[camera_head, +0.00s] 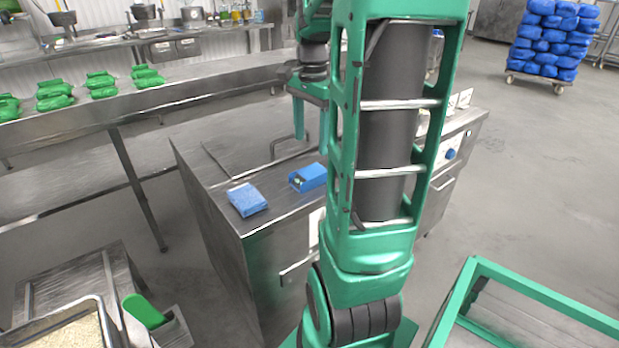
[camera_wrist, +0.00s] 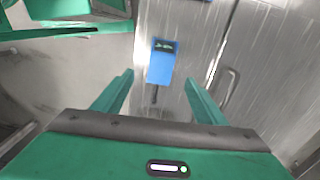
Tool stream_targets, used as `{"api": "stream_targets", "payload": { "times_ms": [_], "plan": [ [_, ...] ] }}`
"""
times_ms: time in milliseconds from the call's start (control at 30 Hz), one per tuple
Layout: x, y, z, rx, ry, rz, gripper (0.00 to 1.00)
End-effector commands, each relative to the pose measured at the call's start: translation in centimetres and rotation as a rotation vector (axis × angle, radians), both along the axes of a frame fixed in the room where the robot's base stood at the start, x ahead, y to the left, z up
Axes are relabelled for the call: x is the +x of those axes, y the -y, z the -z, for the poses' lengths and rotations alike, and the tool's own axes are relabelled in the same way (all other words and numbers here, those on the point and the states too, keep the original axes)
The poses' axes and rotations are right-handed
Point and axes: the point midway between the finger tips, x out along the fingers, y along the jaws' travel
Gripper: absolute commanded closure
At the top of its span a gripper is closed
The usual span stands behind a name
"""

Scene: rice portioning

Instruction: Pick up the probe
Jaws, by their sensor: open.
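A blue device with a dark greenish display, seemingly the probe (camera_head: 308,177), lies on the steel counter top (camera_head: 225,165). In the wrist view the probe (camera_wrist: 161,66) lies between and beyond the fingers, display end away from me, with a dark rod reaching toward the gripper body. My gripper (camera_head: 311,125) is open above the counter and points down, its fingers clear of the probe. In the wrist view my gripper (camera_wrist: 159,78) is empty, one finger on each side of the probe. My arm covers part of the counter in the head view.
A blue folded pad (camera_head: 248,199) lies left of the probe. A raised bent metal handle (camera_head: 290,147) stands on the counter behind it. Green bags (camera_head: 54,90) lie on a long table at left. A pan of rice (camera_head: 70,335) and a green-handled tool (camera_head: 145,311) are at lower left.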

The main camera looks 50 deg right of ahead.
Motion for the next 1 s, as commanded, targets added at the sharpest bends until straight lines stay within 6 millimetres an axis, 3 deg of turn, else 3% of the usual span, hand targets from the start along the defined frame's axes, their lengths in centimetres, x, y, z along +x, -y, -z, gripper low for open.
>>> {"api": "stream_targets", "payload": {
  "times_ms": [333, 633, 1000],
  "plan": [
    [0.2, 0.7, 4.2, 0.002, -0.003, 0.042, 0.34],
    [0.1, 0.7, 6.4, 0.002, -0.001, 0.041, 0.34],
    [0.1, 0.9, 10.6, 0.001, 0.0, 0.04, 0.34]
  ]
}}
